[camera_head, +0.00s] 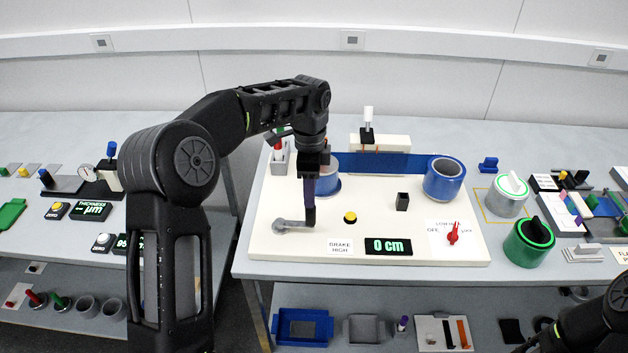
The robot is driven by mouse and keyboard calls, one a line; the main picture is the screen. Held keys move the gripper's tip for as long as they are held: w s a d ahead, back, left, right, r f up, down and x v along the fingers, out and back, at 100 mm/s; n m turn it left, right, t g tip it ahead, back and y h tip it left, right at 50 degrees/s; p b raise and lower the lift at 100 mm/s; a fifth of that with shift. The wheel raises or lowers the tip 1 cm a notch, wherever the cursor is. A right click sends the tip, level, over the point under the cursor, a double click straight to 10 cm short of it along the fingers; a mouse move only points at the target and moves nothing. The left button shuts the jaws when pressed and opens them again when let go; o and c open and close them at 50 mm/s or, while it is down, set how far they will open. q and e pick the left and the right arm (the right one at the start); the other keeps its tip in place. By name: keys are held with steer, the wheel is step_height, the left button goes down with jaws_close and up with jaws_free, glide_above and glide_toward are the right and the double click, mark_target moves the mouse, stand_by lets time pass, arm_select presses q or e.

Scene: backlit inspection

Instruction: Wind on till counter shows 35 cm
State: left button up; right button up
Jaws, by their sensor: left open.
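The counter display (388,246) on the white winding board (345,258) reads 0 cm in green. The grey crank (292,225) lies at the board's front left, its arm pointing right. My left gripper (310,200) points down over the crank's outer end, open; whether it touches the crank handle I cannot tell. Blue film (395,163) runs between a left spool (328,184), partly hidden by my gripper, and a right blue roll (444,180). A red selector knob (453,233) sits at the right.
A yellow button (350,217) and a dark post (402,201) stand near the crank. A white-handled unit (367,130) stands behind the film. My right arm shows dark at the bottom right.

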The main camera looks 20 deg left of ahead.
mark_target(310, 213)
arm_select(q)
steer(key=shift+f, duration=0.6)
step_height(310, 213, down, 5)
steer(key=shift+r+b, duration=0.1)
steer(key=shift+b, duration=0.25)
step_height(310, 213, down, 3)
steer(key=shift+r+b, duration=0.15)
steer(key=shift+b, duration=1)
steer(key=shift+w, duration=0.15)
steer(key=shift+c, duration=1)
steer(key=c, duration=0.3)
jaws_close()
